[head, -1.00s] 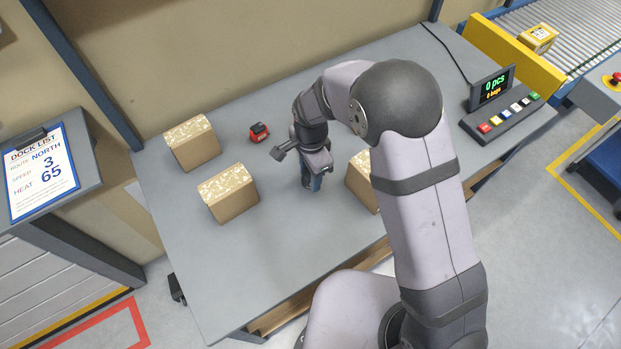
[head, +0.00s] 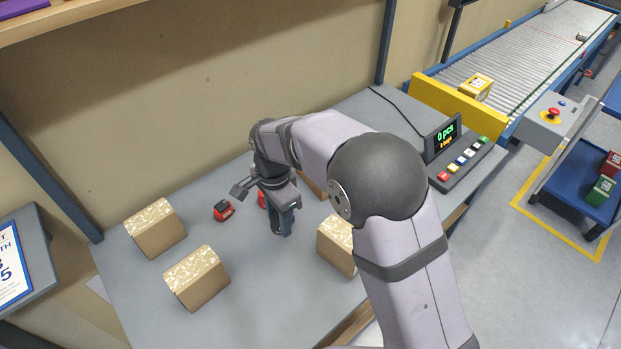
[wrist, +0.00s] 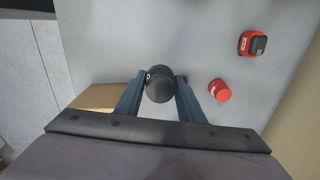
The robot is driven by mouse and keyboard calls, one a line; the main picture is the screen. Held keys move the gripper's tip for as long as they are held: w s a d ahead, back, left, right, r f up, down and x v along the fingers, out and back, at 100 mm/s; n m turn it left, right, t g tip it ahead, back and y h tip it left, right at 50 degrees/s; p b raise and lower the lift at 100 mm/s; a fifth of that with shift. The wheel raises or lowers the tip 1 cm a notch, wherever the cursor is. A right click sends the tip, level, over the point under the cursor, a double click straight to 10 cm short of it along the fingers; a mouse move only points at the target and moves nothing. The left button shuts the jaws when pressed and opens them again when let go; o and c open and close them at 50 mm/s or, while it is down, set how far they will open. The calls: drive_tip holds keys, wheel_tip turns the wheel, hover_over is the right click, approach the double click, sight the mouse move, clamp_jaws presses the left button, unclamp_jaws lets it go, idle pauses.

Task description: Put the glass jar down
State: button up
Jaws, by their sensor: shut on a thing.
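My gripper (wrist: 160,88) is shut on a dark, round-topped thing (wrist: 159,86), which I take to be the glass jar. In the wrist view it sits between the two blue-grey fingers. I see mostly its black top; no clear glass shows. In the head view my gripper (head: 281,224) points down over the middle of the grey table (head: 262,300), and the held thing is mostly hidden by the fingers. I cannot tell whether its base touches the table.
A red can (wrist: 219,90) stands close beside my gripper. A red-and-black block (head: 223,210) lies farther left. Cartons stand at left (head: 155,228), front left (head: 196,277), right (head: 337,245) and behind my arm (head: 312,185). A button console (head: 462,160) is at the table's right end.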

drive_tip(key=w+d+r+p, duration=0.25)
drive_tip(key=w+d, duration=0.25)
drive_tip(key=w, duration=0.5)
drive_tip(key=w+d+r+p, duration=0.1)
drive_tip(key=w+d+r, duration=0.2)
drive_tip(key=w+d, duration=0.45)
drive_tip(key=shift+m, duration=0.4)
drive_tip(key=shift+w+a+f+p, duration=0.3)
drive_tip(key=shift+f+p, duration=0.15)
drive_tip(key=shift+f, duration=1.05)
drive_tip(key=shift+w+a+f+p, duration=0.25)
drive_tip(key=shift+f+p, duration=0.2)
drive_tip(key=shift+f, duration=1)
drive_tip(key=shift+w+a+f+p, duration=0.2)
drive_tip(key=shift+a+f+p, duration=0.2)
drive_tip(key=shift+f, duration=1.5)
drive_tip(key=shift+f, duration=0.1)
drive_tip(key=shift+f, duration=0.1)
drive_tip(key=o, duration=1.1)
